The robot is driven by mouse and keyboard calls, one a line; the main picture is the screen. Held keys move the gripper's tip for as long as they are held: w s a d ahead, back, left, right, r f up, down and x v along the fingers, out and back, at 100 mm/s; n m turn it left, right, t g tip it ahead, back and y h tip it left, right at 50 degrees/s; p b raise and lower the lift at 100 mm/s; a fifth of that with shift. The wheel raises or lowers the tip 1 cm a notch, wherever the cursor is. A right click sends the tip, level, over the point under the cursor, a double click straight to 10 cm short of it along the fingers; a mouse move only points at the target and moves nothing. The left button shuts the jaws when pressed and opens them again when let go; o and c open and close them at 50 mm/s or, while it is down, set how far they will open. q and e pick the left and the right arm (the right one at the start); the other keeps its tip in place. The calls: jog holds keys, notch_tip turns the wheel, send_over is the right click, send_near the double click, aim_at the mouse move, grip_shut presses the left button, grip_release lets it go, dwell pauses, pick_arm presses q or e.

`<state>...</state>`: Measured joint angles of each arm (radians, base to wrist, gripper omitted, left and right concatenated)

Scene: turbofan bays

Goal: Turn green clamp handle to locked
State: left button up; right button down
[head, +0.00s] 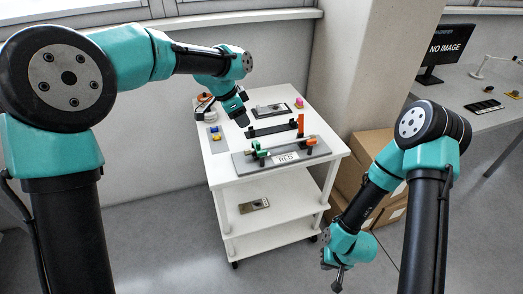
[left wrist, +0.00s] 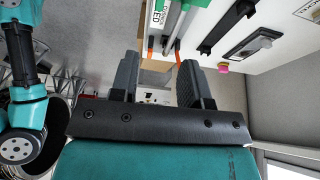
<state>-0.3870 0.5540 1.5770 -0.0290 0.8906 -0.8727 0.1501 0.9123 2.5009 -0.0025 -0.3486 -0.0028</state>
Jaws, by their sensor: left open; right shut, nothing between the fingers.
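The green clamp (head: 259,152) stands at the left part of a grey plate (head: 240,163) on the white cart. Its handle looks small and close to the clamp body; its exact angle is hard to tell. My left gripper (head: 241,112) is above the cart's top, behind and left of the green clamp, and apart from it. In the left wrist view the left gripper (left wrist: 157,80) is open with nothing between its fingers. A green part (left wrist: 189,4) shows at the top edge there. My right gripper (head: 337,283) is shut and empty, low in front of the cart's right side.
Cardboard boxes (head: 372,150) and a wall pillar (head: 355,65) stand right of the cart.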

aim_at(262, 151)
pick_arm(q)
jog(key=x, duration=1.7)
jog(key=shift+d+f, duration=0.1)
jog(key=shift+c, duration=0.4)
grip_shut()
